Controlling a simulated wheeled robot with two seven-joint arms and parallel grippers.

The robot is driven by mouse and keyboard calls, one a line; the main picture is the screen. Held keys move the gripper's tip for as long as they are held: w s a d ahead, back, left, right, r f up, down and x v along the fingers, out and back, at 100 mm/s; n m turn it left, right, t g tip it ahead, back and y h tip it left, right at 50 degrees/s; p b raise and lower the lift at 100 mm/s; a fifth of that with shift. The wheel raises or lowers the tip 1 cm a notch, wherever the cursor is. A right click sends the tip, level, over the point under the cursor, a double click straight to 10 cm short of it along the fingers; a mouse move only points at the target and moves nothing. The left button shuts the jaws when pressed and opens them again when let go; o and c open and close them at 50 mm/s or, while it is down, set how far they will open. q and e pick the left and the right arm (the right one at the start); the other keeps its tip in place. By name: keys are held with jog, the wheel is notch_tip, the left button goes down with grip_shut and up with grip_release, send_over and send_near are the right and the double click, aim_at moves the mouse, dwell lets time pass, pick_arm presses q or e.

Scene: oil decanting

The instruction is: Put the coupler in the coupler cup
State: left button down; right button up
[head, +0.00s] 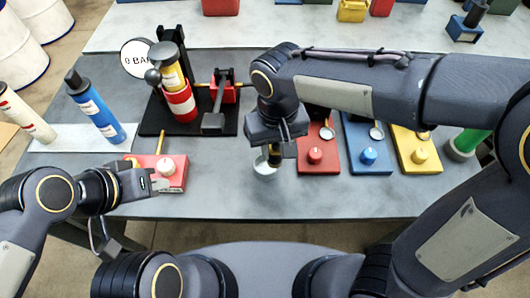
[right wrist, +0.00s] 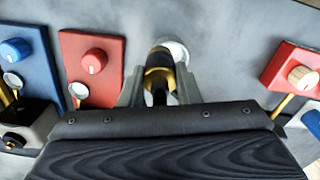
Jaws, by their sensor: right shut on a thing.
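The coupler (right wrist: 158,66) is a short dark piece with a brass-coloured band. My right gripper (head: 274,148) is shut on it, its two fingers on either side in the right wrist view (right wrist: 160,88). The coupler (head: 274,159) points down over the coupler cup (head: 264,170), a small pale round cup on the grey table. The cup (right wrist: 176,48) shows just beyond the coupler in the right wrist view. I cannot tell whether the coupler's tip is inside the cup or above it. My left gripper (head: 158,180) is by the front of a red box at the left; its opening is unclear.
The red box with a pale knob (head: 168,166) stands left of the cup. Red (head: 316,158), blue (head: 368,156) and yellow (head: 420,154) knobbed panels stand to its right. A black-based pump stand (head: 150,122) is behind left. The table (head: 225,195) is clear in front.

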jog(key=shift+w+a+f, duration=0.3)
jog(key=shift+f, duration=0.75)
jog(key=shift+w+a+f, duration=0.3)
jog(key=shift+a+f, duration=0.05)
jog(key=shift+f, duration=0.65)
jog(key=shift+w+a+f, duration=0.3)
jog(key=shift+f, duration=0.75)
jog(key=shift+f, duration=0.15)
jog(key=o, duration=1)
jog(key=shift+o, duration=0.2)
